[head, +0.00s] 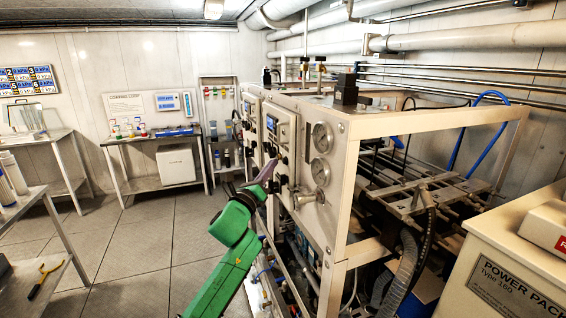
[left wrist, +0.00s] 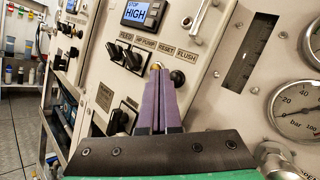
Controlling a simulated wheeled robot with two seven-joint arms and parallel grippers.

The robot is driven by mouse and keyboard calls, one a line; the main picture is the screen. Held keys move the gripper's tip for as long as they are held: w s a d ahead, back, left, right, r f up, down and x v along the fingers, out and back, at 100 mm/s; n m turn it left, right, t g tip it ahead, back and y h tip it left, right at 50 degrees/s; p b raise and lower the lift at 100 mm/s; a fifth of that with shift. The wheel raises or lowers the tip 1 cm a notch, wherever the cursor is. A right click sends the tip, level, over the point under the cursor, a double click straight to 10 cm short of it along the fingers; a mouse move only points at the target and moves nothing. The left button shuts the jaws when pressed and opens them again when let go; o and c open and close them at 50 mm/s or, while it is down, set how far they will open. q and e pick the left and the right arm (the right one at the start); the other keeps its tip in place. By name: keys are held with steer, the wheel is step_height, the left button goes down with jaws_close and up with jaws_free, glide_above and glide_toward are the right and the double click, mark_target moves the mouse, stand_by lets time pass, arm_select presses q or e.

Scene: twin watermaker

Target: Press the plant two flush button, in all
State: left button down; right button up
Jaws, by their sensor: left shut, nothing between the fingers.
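My left gripper (head: 268,170) is shut and empty, its purple fingers pointing at the near control panel (head: 284,125) of the watermaker frame. In the left wrist view the shut fingers (left wrist: 160,72) stand over the lower part of this panel. A dark round button (left wrist: 178,78) shows just right of the fingertips, below the FLUSH label (left wrist: 186,55). A yellowish button (left wrist: 156,66) is partly hidden at the tips, below the RESET label (left wrist: 166,50). I cannot tell whether the fingers touch anything. A display (left wrist: 140,14) reads STOP HIGH. My right gripper is not in view.
Pressure gauges (head: 322,138) sit right of the panel, with a metal fitting (left wrist: 278,158) below one. A second panel (head: 250,106) stands farther along the frame. A power pack (head: 510,265) is at the right.

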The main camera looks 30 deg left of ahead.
arm_select(q)
steer(key=shift+w+d, duration=0.25)
steer(key=shift+w, duration=0.1)
steer(key=shift+w+d+b, duration=0.25)
steer(key=shift+w+b, duration=0.1)
steer(key=shift+b, duration=0.1)
stand_by(0.6)
steer(key=shift+s+a, duration=0.45)
steer(key=shift+s, duration=0.25)
steer(key=s+a, duration=0.1)
steer(key=s, duration=0.1)
steer(key=s+a, duration=0.2)
stand_by(0.5)
stand_by(0.7)
